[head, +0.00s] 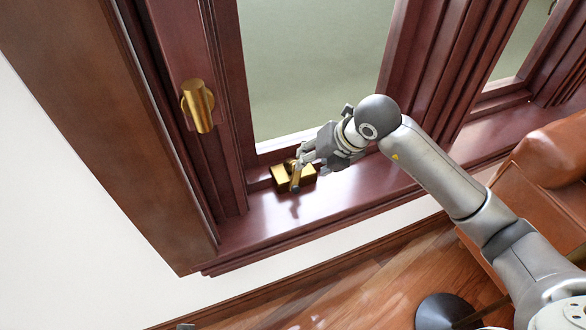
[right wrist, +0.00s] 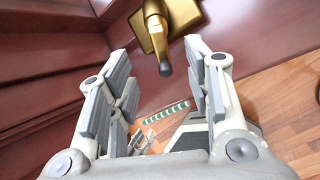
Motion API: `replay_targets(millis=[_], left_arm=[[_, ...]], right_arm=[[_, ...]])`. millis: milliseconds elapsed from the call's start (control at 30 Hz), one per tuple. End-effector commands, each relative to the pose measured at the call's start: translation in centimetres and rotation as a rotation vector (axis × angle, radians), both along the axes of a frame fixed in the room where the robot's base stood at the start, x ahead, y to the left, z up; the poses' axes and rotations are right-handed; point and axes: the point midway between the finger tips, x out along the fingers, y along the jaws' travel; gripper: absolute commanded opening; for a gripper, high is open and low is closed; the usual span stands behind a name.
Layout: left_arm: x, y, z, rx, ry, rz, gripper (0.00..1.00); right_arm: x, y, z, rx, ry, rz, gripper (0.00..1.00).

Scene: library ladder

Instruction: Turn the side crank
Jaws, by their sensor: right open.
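The side crank (head: 281,178) is a brass piece on the window sill at the foot of the frame, with a short arm and a dark-tipped handle. In the right wrist view the crank (right wrist: 178,14) is at the top, and its dark knob (right wrist: 165,69) points down between my fingers. My right gripper (head: 308,157) is open at the crank, and its fingers partly cover it. In the right wrist view the two fingers (right wrist: 160,75) stand apart on either side of the knob, with gaps showing. A small grey part at the head view's bottom edge may be my left gripper.
A brass handle (head: 198,106) is on the window frame at the left. The dark red sill (head: 380,195) is clear to the right of the crank. A brown leather chair (head: 540,170) and a dark round base (head: 443,311) stand at the right.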

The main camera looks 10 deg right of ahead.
Motion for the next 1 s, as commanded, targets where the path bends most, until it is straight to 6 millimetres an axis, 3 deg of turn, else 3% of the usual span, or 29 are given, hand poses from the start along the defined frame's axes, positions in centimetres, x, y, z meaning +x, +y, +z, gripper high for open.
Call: replay_targets(millis=[200, 433, 867, 1000], left_arm=[[0.5, 0.0, 2.0, 0.000, -0.015, 0.002, 0.40], [0.7, 0.0, 4.1, -0.001, -0.025, 0.004, 0.40], [0.7, 0.0, 5.1, -0.001, -0.027, 0.005, 0.40], [0.7, 0.0, 5.1, -0.001, -0.027, 0.005, 0.40]], right_arm=[[1.7, 1.4, -3.9, 0.003, 0.005, 0.001, 0.46], [3.3, 2.5, -6.9, 0.004, 0.003, 0.002, 0.46], [3.9, 2.9, -7.9, 0.003, 0.000, 0.003, 0.46], [3.9, 2.9, -7.9, 0.003, 0.000, 0.003, 0.32]])
